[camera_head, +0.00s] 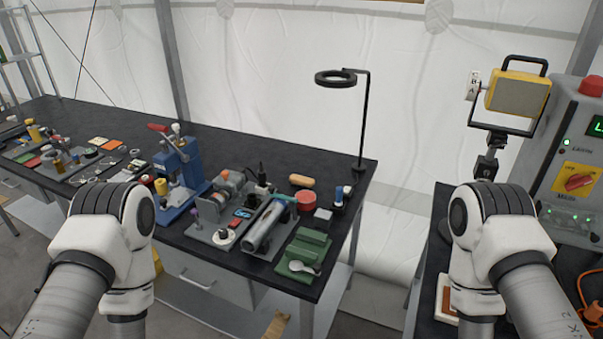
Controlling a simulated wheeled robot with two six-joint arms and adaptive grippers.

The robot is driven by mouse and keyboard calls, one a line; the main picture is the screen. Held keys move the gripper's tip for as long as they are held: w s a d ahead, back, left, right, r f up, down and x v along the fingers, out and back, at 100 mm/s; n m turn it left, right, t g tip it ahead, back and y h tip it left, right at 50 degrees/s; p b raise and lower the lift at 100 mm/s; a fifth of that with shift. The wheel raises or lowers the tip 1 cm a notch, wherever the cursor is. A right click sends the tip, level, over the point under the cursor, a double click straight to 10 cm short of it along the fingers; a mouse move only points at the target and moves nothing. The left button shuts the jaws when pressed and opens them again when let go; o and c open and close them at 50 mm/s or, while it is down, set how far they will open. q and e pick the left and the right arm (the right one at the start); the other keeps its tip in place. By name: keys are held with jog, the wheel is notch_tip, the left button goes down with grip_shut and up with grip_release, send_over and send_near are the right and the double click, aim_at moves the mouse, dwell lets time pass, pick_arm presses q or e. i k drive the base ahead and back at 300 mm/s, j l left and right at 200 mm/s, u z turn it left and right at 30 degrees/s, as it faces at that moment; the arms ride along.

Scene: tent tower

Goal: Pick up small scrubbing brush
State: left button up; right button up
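I cannot clearly pick out a small scrubbing brush. A small tan, rounded oblong piece (302,181) lies near the back right of the dark workbench (228,141); its underside is hidden, so I cannot tell whether it is a brush. A small pale, spoon-like piece (300,267) lies by a green stepped block (303,250) at the front right corner. My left arm comes in at lower left and my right arm at lower right. Neither gripper's fingers show. Both arms are apart from these pieces.
A blue press (182,175), a metal cylinder (268,226) and a red round container (305,201) crowd the bench. A black ring lamp (336,77) stands at its back right. A gap separates it from the right table, with a yellow floodlight (518,95) and control box (575,160).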

aim_at(300, 180)
jog(key=i+j+z, duration=0.45)
jog(key=j+z, duration=0.2)
jog(key=i+j+z, duration=0.15)
jog(key=j+z, duration=0.2)
